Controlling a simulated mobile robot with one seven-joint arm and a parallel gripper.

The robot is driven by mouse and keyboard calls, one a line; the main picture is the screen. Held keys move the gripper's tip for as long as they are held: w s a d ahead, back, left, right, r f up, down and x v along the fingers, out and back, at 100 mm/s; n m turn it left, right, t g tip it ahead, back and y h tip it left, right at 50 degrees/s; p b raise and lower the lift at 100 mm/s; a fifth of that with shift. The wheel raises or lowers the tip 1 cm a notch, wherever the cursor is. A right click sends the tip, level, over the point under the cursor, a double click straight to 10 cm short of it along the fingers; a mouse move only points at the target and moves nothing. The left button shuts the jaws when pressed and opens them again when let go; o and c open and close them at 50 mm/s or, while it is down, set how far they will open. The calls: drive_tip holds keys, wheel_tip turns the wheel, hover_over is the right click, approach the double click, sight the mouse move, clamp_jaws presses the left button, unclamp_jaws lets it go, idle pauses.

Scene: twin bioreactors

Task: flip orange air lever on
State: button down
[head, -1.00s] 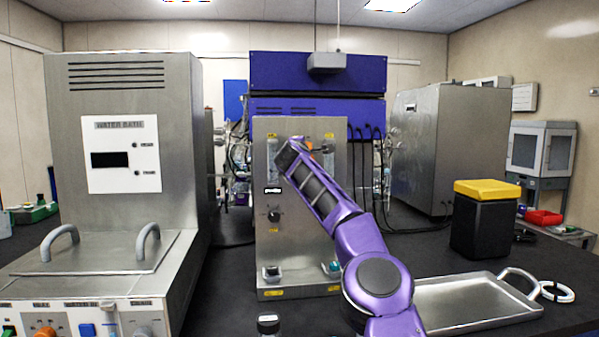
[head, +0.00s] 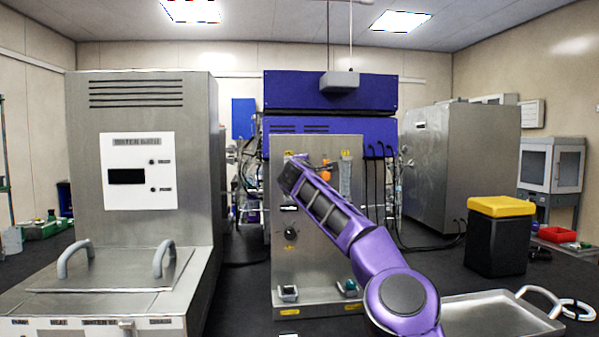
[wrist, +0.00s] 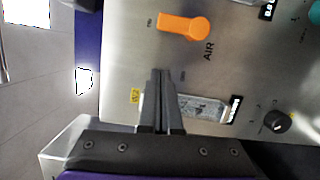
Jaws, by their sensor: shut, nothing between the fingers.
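The orange air lever (wrist: 181,25) shows in the wrist view on a steel panel, beside the printed word AIR. Its handle points left in that picture, towards a small label too blurred to read. In the head view a little of the orange lever (head: 326,172) shows just right of my arm's end, on the upper part of the steel panel (head: 320,272). My gripper (wrist: 161,73) is shut and empty. Its tips appear below the lever in the wrist view, with a visible gap; depth is hard to judge. My arm hides part of the panel in the head view.
A black knob (wrist: 277,122) and a clear flow tube (wrist: 200,107) are on the panel near my gripper. A water bath (head: 140,200) stands left. A steel tray (head: 490,318) and a yellow-lidded black bin (head: 497,240) stand right.

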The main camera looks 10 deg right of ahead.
drive_tip(key=v, duration=0.8)
drive_tip(key=shift+s+a+f+b, duration=0.2)
drive_tip(key=shift+s+f+b, duration=0.05)
drive_tip(key=shift+s+b, duration=0.1)
